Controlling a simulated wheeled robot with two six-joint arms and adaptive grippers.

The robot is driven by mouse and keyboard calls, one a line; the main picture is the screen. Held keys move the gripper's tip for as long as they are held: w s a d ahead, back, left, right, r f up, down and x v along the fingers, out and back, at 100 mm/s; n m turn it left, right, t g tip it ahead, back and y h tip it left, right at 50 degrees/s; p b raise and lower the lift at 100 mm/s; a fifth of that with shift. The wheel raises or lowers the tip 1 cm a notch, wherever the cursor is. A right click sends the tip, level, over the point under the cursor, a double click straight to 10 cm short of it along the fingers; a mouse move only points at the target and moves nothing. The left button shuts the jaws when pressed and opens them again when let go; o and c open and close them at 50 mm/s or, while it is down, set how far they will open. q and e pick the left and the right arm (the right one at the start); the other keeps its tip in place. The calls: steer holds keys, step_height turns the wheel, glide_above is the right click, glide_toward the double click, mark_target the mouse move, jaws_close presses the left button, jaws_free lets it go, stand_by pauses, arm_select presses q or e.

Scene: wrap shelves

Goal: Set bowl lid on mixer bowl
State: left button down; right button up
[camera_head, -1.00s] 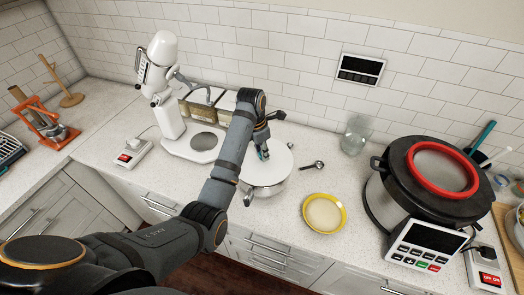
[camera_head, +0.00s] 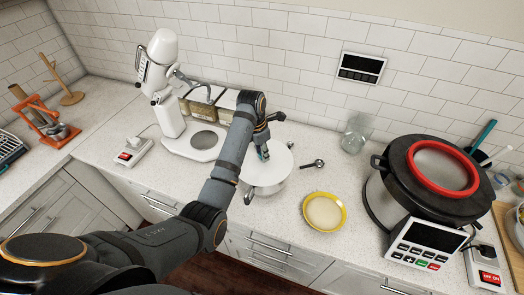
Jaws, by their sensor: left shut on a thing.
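A round white lid (camera_head: 272,168) lies over the top of the steel mixer bowl (camera_head: 269,189), which stands on the counter right of the white stand mixer (camera_head: 166,110). Whether the lid sits fully on the rim cannot be told. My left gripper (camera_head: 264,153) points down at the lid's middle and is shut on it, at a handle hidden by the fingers. My forearm covers the left side of the lid and bowl. My right gripper is not in view.
A yellow-rimmed plate (camera_head: 341,222), a small dark spoon (camera_head: 313,164) and a glass jar (camera_head: 355,135) stand to the right. A large cooker (camera_head: 430,185) with a red ring is at far right. Containers (camera_head: 198,103) stand behind. Counter around the plate is free.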

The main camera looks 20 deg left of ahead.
arm_select(q)
steer(key=shift+f, duration=0.15)
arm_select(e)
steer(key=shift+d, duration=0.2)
arm_select(q)
steer(key=c, duration=1)
jaws_free()
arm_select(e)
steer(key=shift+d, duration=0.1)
arm_select(q)
steer(key=shift+o, duration=0.2)
steer(key=o, duration=0.6)
steer(key=shift+c, duration=0.2)
